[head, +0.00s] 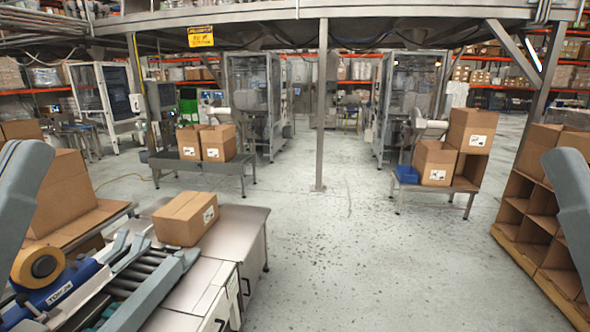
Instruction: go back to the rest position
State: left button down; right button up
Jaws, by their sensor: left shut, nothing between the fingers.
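My left arm (22,185) shows as a grey link at the left edge, in front of the cartons there. I cannot make out its fingertips clearly; no object shows held in it. My right arm (570,195) shows as a grey link at the right edge, in front of the shelving. My right gripper is out of the picture.
A closed carton (186,218) sits on the steel bench at the end of a roller conveyor (130,275) with a blue tape machine (55,290). Cartons crowd the left. A cubby rack (527,212) stands right. A post (321,110) rises mid-floor; the floor before it is clear.

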notch_tip(320, 180, up, 26)
jog(key=p, duration=2.2)
